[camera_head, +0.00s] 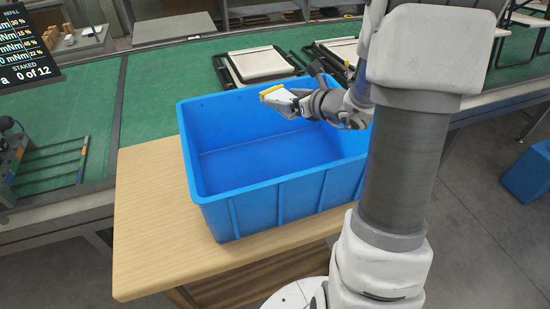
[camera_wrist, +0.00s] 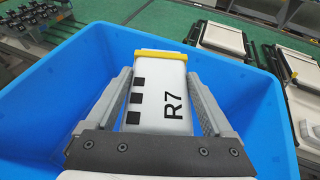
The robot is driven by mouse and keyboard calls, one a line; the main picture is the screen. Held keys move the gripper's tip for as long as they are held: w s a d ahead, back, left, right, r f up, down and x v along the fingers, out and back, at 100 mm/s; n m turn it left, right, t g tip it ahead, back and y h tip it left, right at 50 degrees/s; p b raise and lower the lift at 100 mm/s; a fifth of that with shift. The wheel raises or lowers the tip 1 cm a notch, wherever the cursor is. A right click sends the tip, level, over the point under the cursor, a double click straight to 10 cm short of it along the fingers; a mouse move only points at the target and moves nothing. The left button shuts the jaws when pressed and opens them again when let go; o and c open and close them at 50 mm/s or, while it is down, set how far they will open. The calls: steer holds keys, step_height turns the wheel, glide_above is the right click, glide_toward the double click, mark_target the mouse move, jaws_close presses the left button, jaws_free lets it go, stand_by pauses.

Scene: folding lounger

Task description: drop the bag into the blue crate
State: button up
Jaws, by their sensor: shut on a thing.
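The blue crate (camera_head: 262,160) stands on a wooden table, open at the top, and its visible inside looks empty. My gripper (camera_head: 290,104) is over the crate's back right part. It is shut on the bag (camera_head: 277,98), a white pack with a yellow top strip. The bag's lower end is hidden by my gripper.
The wooden table (camera_head: 150,215) has bare room left of the crate. A green conveyor (camera_head: 160,85) runs behind, with folded lounger frames (camera_head: 262,65) on it. A rack (camera_head: 20,165) stands at the left. Another blue bin (camera_head: 528,172) is on the floor at right.

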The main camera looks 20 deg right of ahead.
step_height(320, 180, down, 6)
steer(key=b, duration=0.3)
steer(key=shift+r, duration=0.25)
steer(key=o, duration=1.2)
steer(key=shift+o, duration=0.2)
steer(key=shift+s, duration=0.1)
steer(key=b+v, duration=0.1)
steer(key=v, duration=1.6)
steer(key=shift+s+r, duration=0.1)
